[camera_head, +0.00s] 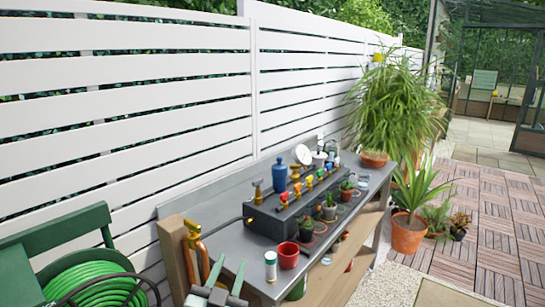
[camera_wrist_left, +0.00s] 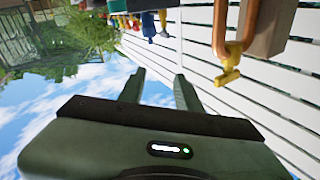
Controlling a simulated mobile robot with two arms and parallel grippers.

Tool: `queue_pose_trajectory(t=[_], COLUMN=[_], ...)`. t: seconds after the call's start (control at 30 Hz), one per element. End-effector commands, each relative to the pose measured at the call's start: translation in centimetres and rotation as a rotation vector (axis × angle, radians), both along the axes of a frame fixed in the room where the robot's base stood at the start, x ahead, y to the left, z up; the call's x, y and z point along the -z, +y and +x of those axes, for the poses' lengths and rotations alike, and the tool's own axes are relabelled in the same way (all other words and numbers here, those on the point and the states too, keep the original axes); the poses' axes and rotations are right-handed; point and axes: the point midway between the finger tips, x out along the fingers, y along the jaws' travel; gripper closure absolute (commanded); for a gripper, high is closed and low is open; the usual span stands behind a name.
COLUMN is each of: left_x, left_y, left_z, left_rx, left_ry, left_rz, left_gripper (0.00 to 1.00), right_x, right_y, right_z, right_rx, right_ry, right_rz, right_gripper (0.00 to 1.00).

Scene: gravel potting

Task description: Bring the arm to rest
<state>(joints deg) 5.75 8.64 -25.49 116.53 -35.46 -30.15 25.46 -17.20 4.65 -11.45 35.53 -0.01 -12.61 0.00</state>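My left gripper (camera_head: 227,272) is at the bottom of the head view, by the near left end of the grey potting table (camera_head: 225,240). Its two fingers point up and stand apart, with nothing between them. In the left wrist view the same gripper (camera_wrist_left: 159,85) shows its fingers spread, with sky and the white fence behind. A white and green cylinder (camera_head: 271,265) and a red cup (camera_head: 288,255) stand on the table just right of the gripper. My right gripper is not in view.
A brass tap on an orange pipe (camera_head: 194,235) stands left of my gripper, by a wooden post. It hangs upper right in the wrist view (camera_wrist_left: 229,65). A green hose reel (camera_head: 100,285) is at left. A dark block with taps and several pots fill the table's middle.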

Motion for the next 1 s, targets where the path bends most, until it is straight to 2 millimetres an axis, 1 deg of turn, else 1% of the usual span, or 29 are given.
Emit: queue_pose_trajectory(t=[0.03, 0.07, 0.1, 0.17, 0.2, 0.27, 0.3, 0.33, 0.4, 0.47, 0.5, 0.67, 0.7, 0.83, 0.87, 0.9, 1.0], left_x=[3.3, 5.1, 7.5, 10.9, 13.0, 15.9, 17.5, 18.4, 20.3, 21.5, 22.2, 23.9, 24.2, 24.8, 25.4, 26.5, 28.8], left_y=[2.1, 3.3, 4.7, 6.5, 7.5, 8.7, 9.3, 9.6, 10.2, 10.6, 10.8, 11.2, 11.3, 11.4, 11.3, 11.3, 11.2], left_z=[-1.4, -2.3, -3.7, -6.2, -8.1, -11.1, -13.1, -14.5, -17.5, -19.9, -21.4, -26.8, -28.2, -32.3, -32.3, -31.7, -31.2], left_rx=[-0.056, -0.088, -0.124, -0.168, -0.190, -0.214, -0.223, -0.227, -0.230, -0.229, -0.225, -0.204, -0.197, -0.168, -0.164, -0.166, -0.166], left_ry=[0.119, 0.189, 0.281, 0.422, 0.515, 0.649, 0.730, 0.784, 0.898, 0.979, 1.029, 1.204, 1.246, 1.369, 1.379, 1.378, 1.386], left_rz=[-0.023, -0.031, -0.039, -0.048, -0.050, -0.049, -0.047, -0.046, -0.039, -0.035, -0.030, -0.014, -0.011, 0.003, 0.006, 0.007, 0.008], left_gripper=[0.66, 0.66, 0.66, 0.66, 0.66, 0.66, 0.66, 0.66, 0.66, 0.66, 0.66, 0.66, 0.66, 0.66, 0.66, 0.66, 0.66], right_x=[0.0, 0.0, 0.0, 0.0, 0.0, 0.0, 0.0, 0.0, 0.0, 0.0, 0.0, 0.0, 0.0, 0.0, 0.0, -0.1, -0.2], right_y=[0.0, 0.0, 0.0, 0.0, 0.0, 0.0, 0.0, 0.0, 0.0, 0.0, 0.0, 0.0, 0.0, 0.1, 0.1, 0.1, 0.1], right_z=[0.0, 0.0, 0.0, 0.0, 0.0, 0.0, 0.0, 0.0, 0.0, 0.0, 0.0, 0.0, 0.0, 0.0, 0.0, 0.1, 0.0], right_rx=[0.000, 0.000, 0.000, 0.000, 0.000, 0.000, 0.000, 0.000, 0.000, 0.000, 0.000, 0.000, 0.000, 0.000, 0.000, 0.000, 0.001], right_ry=[0.000, 0.000, 0.000, 0.000, 0.000, 0.000, 0.000, 0.000, 0.000, 0.000, 0.000, 0.000, 0.000, 0.000, 0.000, -0.001, -0.001], right_rz=[0.000, 0.000, 0.000, 0.000, 0.000, 0.000, 0.000, 0.000, 0.000, 0.000, 0.000, 0.000, 0.000, 0.001, 0.001, 0.001, 0.001], right_gripper=[0.51, 0.51, 0.51, 0.51, 0.51, 0.51, 0.51, 0.51, 0.51, 0.51, 0.51, 0.51, 0.51, 0.51, 0.51, 0.51, 0.51])
